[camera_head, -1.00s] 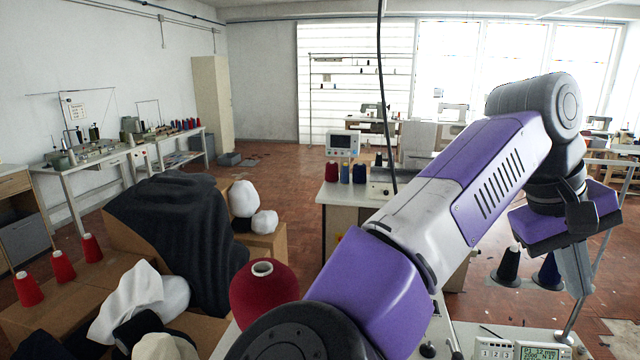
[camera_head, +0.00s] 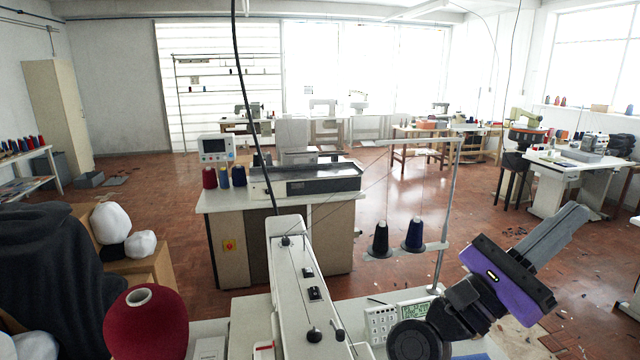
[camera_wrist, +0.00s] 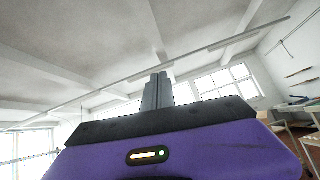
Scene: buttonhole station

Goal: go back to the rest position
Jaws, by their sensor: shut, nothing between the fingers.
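My gripper (camera_head: 570,222) is at the lower right in the head view, pointing up and to the right. Its purple body and grey fingers show, and it holds nothing. In the wrist view the fingers (camera_wrist: 157,90) are together and point up toward the ceiling and windows. The gripper is apart from the sewing machine (camera_head: 300,290), which stands to its left in the head view.
A thread stand with two dark cones (camera_head: 413,236) and a control panel (camera_head: 400,318) are just left of my gripper. A red cone (camera_head: 146,322) stands at the lower left. A table with a machine (camera_head: 310,180) is ahead. Open floor (camera_head: 480,200) lies beyond.

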